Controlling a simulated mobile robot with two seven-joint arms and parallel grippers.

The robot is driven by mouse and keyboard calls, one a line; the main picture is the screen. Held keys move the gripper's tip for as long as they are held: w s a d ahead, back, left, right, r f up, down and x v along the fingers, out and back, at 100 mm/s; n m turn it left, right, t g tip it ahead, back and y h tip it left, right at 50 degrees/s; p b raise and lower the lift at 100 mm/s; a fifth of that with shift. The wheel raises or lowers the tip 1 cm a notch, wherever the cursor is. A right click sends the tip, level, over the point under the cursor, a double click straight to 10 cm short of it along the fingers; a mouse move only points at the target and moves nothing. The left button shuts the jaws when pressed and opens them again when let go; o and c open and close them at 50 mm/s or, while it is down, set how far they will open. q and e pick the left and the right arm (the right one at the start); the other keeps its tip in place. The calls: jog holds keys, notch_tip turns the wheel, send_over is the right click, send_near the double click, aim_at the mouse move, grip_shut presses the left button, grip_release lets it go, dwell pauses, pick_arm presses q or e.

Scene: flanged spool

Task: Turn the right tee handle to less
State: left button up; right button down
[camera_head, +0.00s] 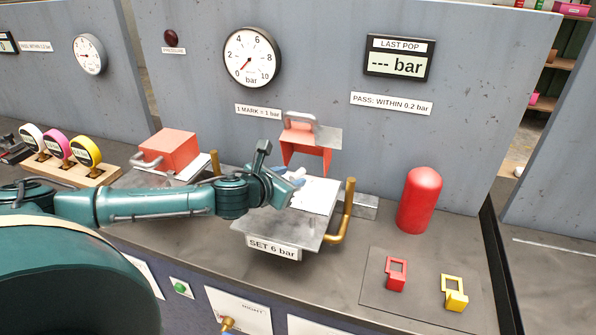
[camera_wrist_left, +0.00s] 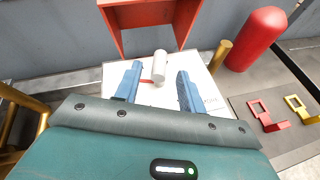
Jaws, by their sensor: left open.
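My left gripper (camera_head: 292,180) reaches over the white plate of the right-hand station, and its arm covers part of that station. In the left wrist view its two blue fingers (camera_wrist_left: 157,84) are apart. A pale grey, rounded handle (camera_wrist_left: 160,66) stands between and slightly beyond the fingertips, with a small red pointer (camera_wrist_left: 146,81) beside it. I see clear space between it and each finger. The white plate (camera_head: 318,196) carries print too small to read. In the head view the handle is mostly hidden by the gripper. My right gripper is out of view.
A red cover (camera_head: 306,155) with a grey handle stands raised behind the plate. A brass pipe (camera_head: 345,212) rises to its right, and a red cylinder (camera_head: 420,200) stands farther right. A sign (camera_head: 273,248) reads "SET 6 bar". Red and yellow tags (camera_head: 396,273) lie on a mat.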

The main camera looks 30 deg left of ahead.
aim_at(293, 176)
pick_arm(q)
jog(key=shift+x, duration=2.3)
grip_shut()
